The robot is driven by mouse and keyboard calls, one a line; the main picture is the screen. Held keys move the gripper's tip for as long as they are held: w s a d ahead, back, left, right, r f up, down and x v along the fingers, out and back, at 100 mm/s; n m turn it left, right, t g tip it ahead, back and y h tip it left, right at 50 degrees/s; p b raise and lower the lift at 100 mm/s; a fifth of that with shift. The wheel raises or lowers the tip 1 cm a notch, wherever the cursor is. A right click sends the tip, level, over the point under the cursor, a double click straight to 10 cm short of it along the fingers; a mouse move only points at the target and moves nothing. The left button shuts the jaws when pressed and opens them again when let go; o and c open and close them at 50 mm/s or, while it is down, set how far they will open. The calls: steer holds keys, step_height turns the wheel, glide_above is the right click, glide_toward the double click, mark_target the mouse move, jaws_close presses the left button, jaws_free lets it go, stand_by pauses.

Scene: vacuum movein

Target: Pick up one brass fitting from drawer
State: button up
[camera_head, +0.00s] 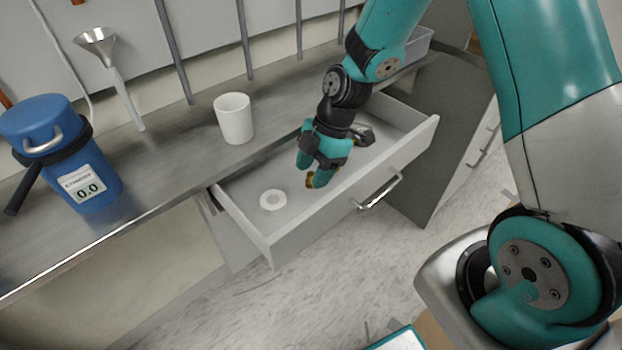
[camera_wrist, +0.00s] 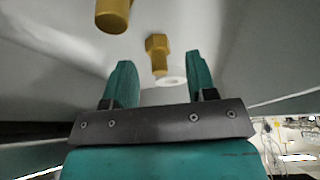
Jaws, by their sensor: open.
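My gripper (camera_head: 312,176) is inside the open drawer (camera_head: 252,232), pointing down, with its teal fingers apart. In the wrist view my gripper (camera_wrist: 160,82) is open, and a brass fitting (camera_wrist: 157,52) with a hexagonal head shows beyond and between the fingertips, not visibly held. A second brass fitting (camera_wrist: 112,14) is at the top of the wrist view, left of the first and partly cut off. In the head view a bit of brass (camera_head: 310,181) shows at the fingertips, mostly hidden by my gripper.
A white ring (camera_head: 273,200) lies on the drawer floor left of my gripper. A dark metallic item (camera_head: 362,135) is at the drawer's right back. A white cup (camera_head: 234,118), a funnel (camera_head: 98,42) and a blue container (camera_head: 62,150) stand on the bench above.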

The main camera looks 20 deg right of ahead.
steer(key=shift+x, duration=0.75)
steer(key=c, duration=0.9)
steer(key=shift+r, duration=0.1)
